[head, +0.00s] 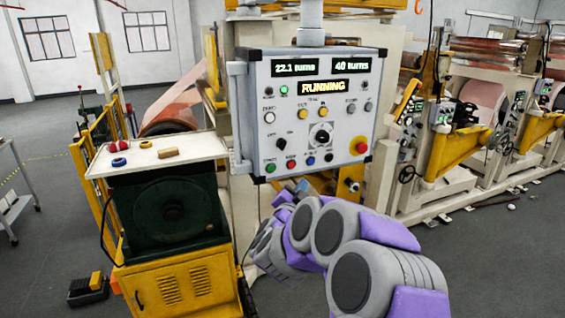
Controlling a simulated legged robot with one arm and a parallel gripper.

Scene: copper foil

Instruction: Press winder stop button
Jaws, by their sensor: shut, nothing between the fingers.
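The winder control panel (322,130) hangs upright in the middle of the head view. Its displays read 22.1 turns, 40 turns and RUNNING. A large red button (362,147) on a yellow base sits at the lower right. The small labels are too blurred to read for certain. My gripper (301,187) shows small and dark just below the panel's lower edge, shut and empty; its contact with the panel cannot be judged.
A pale tabletop (190,150) with tape rolls and a small block stands left of the panel, above a dark machine and yellow cabinet (175,285). Copper rollers and yellow machine arms (450,150) line the right. The grey floor is open at lower right.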

